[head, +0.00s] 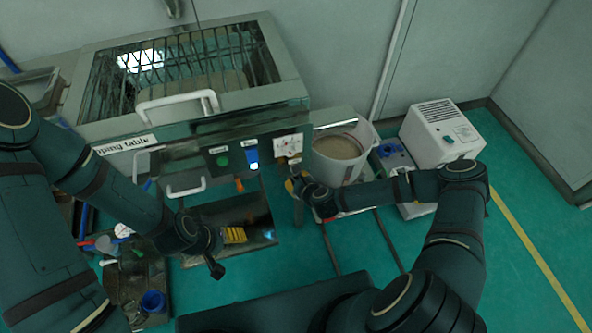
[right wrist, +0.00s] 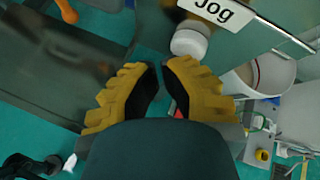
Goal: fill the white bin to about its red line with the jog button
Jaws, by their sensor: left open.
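The white bin (head: 352,172) stands right of the sieve machine and holds beige material (head: 338,148). A thin reddish line shows on its inner wall above the material at the back. The bin also shows in the right wrist view (right wrist: 284,101). The jog button (right wrist: 189,41) is a pale round knob under the "Jog" label. My right gripper (right wrist: 160,66) has its fingertips nearly together beside the knob, holding nothing visible; contact is unclear. In the head view my right gripper (head: 294,187) is below the machine's right end. My left gripper (head: 236,236) is open over the floor area in front of the machine.
The sieve machine (head: 290,90) has a slatted top, white handles, a green button (head: 223,161) and a blue switch (head: 252,160). A white vented box (head: 430,130) stands at the right. A cluttered tray with a blue cup (head: 153,301) is at lower left. Green floor at right is clear.

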